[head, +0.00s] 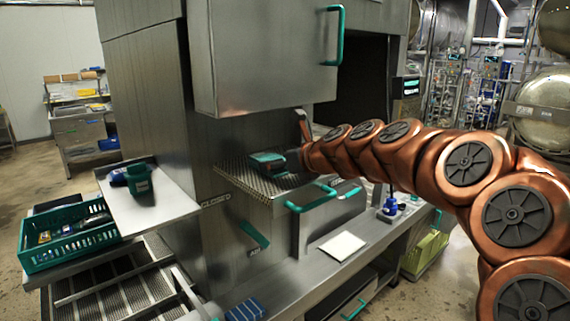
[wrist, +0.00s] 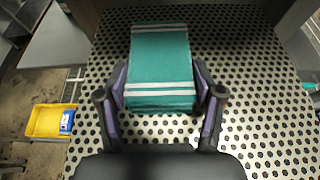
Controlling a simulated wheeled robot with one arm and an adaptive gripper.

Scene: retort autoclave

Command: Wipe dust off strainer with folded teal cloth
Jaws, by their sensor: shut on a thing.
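The folded teal cloth (wrist: 160,60) has pale stripes and sits between the two fingers of my gripper (wrist: 161,88), which is shut on its sides. The cloth (head: 266,157) also shows in the head view, at the end of my gripper (head: 285,162). Below it is a perforated metal surface (wrist: 255,110), which looks like the strainer; in the head view this perforated piece (head: 235,176) juts from the front of the steel machine. The cloth is over it, but I cannot tell if they touch. I cannot make out dust among the holes.
A raised steel door (head: 265,60) with a teal handle hangs above my gripper. Teal handles (head: 312,197) stick out below the strainer. A lower bench holds a white pad (head: 342,244) and a blue bottle (head: 390,205). A green crate (head: 70,243) stands at left.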

